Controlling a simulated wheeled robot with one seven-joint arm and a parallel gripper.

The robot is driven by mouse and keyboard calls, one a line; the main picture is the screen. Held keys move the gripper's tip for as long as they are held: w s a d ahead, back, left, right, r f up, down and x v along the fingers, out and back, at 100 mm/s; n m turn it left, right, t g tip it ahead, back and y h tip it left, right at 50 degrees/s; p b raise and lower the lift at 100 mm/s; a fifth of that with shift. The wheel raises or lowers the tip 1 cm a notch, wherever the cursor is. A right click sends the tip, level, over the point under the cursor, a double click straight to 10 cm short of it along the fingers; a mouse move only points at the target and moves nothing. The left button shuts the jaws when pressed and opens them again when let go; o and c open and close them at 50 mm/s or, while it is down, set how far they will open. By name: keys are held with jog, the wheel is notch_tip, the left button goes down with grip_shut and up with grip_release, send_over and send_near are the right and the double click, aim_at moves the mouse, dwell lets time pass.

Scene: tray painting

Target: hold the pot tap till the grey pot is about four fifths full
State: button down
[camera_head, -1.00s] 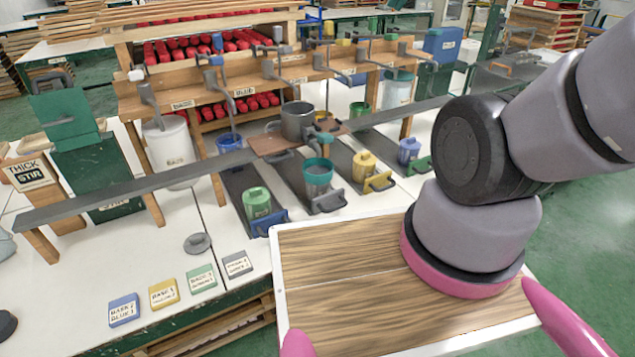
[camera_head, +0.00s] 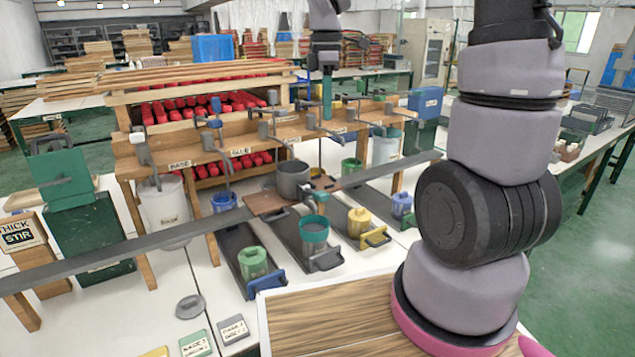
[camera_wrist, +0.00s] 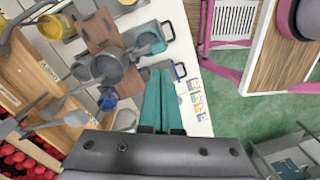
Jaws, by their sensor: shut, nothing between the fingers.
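The grey pot (camera_head: 293,181) stands upright on a brown board (camera_head: 265,205) in front of the wooden tap rack; it also shows in the wrist view (camera_wrist: 122,75). How full it is cannot be made out. Several lever taps hang along the rack, with a grey one (camera_head: 268,130) just behind and above the pot. I cannot tell for sure which is the pot tap. My gripper (camera_head: 327,116) hangs above the rack, behind and right of the pot, its teal fingers down. In the wrist view the fingers (camera_wrist: 160,72) are together and empty, apart from any tap.
A teal-rimmed cup (camera_head: 314,232), a green cup (camera_head: 253,262) and a yellow cup (camera_head: 359,221) stand on dark tracks before the rack. A long grey rail (camera_head: 130,248) crosses the table. Bins of red items (camera_head: 180,108) fill the rack's back.

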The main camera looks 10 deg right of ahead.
aim_at(324, 194)
notch_tip(324, 194, down, 5)
jog(key=w+a+n+g, duration=0.1)
jog(key=w+a+n, duration=0.1)
jog(key=n, duration=0.3)
jog(key=shift+w+a+g+h, duration=0.2)
jog(key=shift+w+g+h, duration=0.1)
jog(key=shift+w, duration=0.1)
jog(key=shift+f, duration=0.2)
jog(key=x, duration=1.3)
jog(key=shift+s+f, duration=0.15)
jog(key=shift+f, duration=0.25)
jog(key=f, duration=0.1)
jog(key=s+f, duration=0.2)
jog(key=f, duration=0.1)
jog(key=shift+d+f, duration=0.1)
jog(key=shift+d, duration=0.2)
jog(key=shift+s+f, duration=0.1)
jog(key=shift+s, duration=0.05)
